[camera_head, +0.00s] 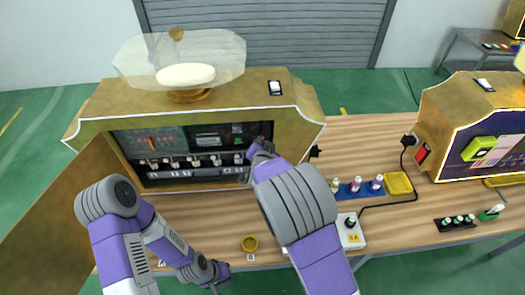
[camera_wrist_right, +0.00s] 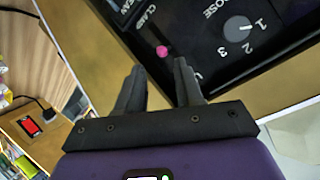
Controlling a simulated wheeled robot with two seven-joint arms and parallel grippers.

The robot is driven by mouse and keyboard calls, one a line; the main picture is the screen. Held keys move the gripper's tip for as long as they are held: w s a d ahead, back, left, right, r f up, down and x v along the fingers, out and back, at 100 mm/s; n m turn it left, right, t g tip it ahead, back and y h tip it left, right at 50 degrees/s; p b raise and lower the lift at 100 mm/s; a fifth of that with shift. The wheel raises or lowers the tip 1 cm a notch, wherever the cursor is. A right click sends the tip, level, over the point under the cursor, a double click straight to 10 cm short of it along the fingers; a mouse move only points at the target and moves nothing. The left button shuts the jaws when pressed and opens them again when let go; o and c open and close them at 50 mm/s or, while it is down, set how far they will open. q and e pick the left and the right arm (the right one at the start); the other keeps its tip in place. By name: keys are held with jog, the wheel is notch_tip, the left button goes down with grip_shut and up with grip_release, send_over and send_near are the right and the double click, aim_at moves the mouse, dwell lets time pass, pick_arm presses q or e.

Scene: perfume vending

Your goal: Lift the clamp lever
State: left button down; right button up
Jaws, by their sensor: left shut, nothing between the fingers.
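The clamp lever shows as a small pink knob (camera_wrist_right: 162,51) on the black panel beside the "CLAMP" label in the right wrist view. My right gripper (camera_wrist_right: 161,77) is open, with a finger on either side of a gap. The knob lies just beyond that gap, and I see nothing held. In the head view my right gripper (camera_head: 262,149) is at the right end of the machine's open front and mostly hides the lever area. My left gripper (camera_head: 216,284) is low over the table's front edge, shut and empty.
The gold machine (camera_head: 240,97) has an open door (camera_head: 45,220) on the left. A dose dial (camera_wrist_right: 238,27) is near the knob. A blue tray (camera_head: 345,195) with bottles, a yellow tray (camera_head: 398,184) and a white switch box (camera_head: 350,233) stand right of my right arm.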

aim_at(261, 132)
jog(key=shift+w+d+f+m+t+y+b, duration=0.1)
jog(key=shift+w+f+m+t+y+b, duration=0.55)
jog(key=shift+m+b, duration=1.9)
jog(key=shift+w+a+f+m+t+h+b, duration=0.1)
jog(key=shift+w+f+m+t+b, duration=0.2)
jog(key=shift+w+m+t+b, duration=1.5)
jog(key=shift+w+d+f+m+g+y+b, duration=0.1)
jog(key=shift+f+m+y+b, duration=0.35)
jog(key=shift+m+b, duration=2.85)
jog(key=shift+m+p, duration=0.75)
jog(key=shift+p, duration=0.05)
jog(key=shift+c, duration=0.5)
grip_shut()
